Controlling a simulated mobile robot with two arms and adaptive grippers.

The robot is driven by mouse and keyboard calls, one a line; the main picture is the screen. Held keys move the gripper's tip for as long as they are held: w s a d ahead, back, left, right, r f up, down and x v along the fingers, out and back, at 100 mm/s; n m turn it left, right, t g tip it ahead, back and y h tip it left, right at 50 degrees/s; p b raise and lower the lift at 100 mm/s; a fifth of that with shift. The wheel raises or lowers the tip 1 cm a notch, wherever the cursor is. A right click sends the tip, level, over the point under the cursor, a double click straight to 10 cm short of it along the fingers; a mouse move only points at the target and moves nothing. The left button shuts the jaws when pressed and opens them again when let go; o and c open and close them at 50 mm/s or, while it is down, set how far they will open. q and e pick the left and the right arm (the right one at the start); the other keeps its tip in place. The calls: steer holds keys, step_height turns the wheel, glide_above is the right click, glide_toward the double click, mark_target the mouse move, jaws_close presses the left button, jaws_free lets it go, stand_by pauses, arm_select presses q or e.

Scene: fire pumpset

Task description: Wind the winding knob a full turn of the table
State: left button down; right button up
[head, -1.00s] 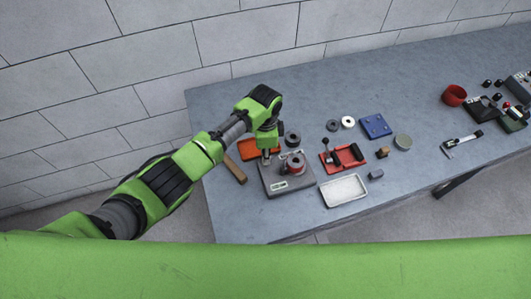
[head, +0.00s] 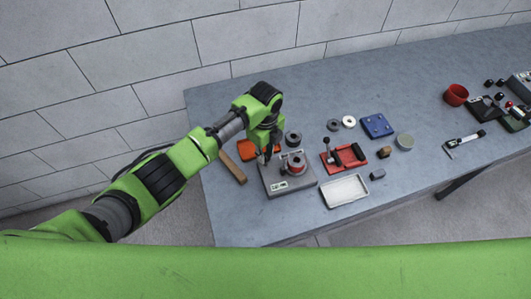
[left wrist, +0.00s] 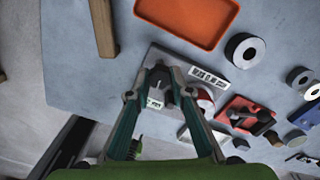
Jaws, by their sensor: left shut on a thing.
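The winding unit is a grey box base (head: 290,186) with a white label, near the table's front left. A round grey-and-red table or spool (head: 295,168) sits on its top. My left gripper (head: 267,158) points down at the base's left part, beside the spool. In the left wrist view its fingertips (left wrist: 162,86) are closed around a small dark knob (left wrist: 158,77) on the base (left wrist: 197,77). The fingers hide part of the knob, so its exact angle cannot be told. My right gripper is in neither view.
An orange tray (left wrist: 190,18) lies behind the base, with a wooden bar (head: 233,168) to its left. A dark ring (head: 293,138), a red fixture (head: 351,157) and a white tray (head: 344,191) stand close on the right.

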arm_select(q)
steer(key=shift+m, duration=0.6)
steer(key=c, duration=1.8)
jaws_free()
step_height(320, 180, up, 12)
steer(key=shift+r, duration=0.1)
